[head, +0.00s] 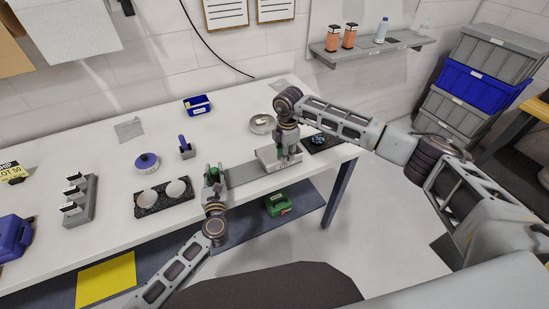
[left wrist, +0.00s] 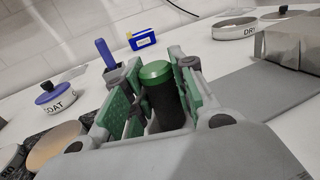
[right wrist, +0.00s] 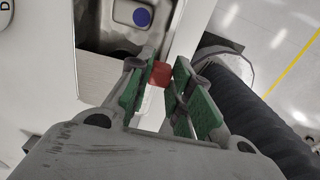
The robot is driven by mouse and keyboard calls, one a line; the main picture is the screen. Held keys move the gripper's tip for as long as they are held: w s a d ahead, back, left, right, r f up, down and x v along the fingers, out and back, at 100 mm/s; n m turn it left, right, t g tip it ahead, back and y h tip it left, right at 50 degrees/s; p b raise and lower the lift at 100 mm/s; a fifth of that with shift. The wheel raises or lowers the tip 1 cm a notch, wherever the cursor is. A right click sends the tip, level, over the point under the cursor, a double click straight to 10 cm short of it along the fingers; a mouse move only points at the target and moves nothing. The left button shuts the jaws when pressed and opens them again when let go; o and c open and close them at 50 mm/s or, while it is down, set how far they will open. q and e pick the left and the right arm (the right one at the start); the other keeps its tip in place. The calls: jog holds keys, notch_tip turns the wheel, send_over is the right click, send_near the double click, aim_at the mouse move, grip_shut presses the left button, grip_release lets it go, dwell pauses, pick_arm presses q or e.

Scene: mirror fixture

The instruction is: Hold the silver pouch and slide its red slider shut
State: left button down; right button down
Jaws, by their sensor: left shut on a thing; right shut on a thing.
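The silver pouch (head: 269,157) stands on a grey plate (head: 243,174) near the table's front edge; its side also shows in the left wrist view (left wrist: 288,46). My right gripper (head: 288,157) is over the pouch's right part. In the right wrist view the red slider (right wrist: 160,74) sits between its green-padded fingertips, which are shut on it. My left gripper (head: 213,174) is left of the pouch, apart from it. It is shut on a black cylinder with a green top (left wrist: 156,72), upright between its pads.
A black tray with two round pale items (head: 165,196) lies left of my left gripper. A dark mat (head: 320,143) lies right of the pouch.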

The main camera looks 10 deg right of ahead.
aim_at(301, 154)
jog(key=d, duration=0.2)
jog(key=w+d, duration=0.1)
jog(key=d, duration=0.3)
jog(key=shift+w+d, duration=0.3)
jog(key=shift+w, duration=0.05)
jog(key=c, duration=1.3)
grip_release()
jog(key=shift+r, duration=0.1)
jog(key=shift+r, duration=5.9)
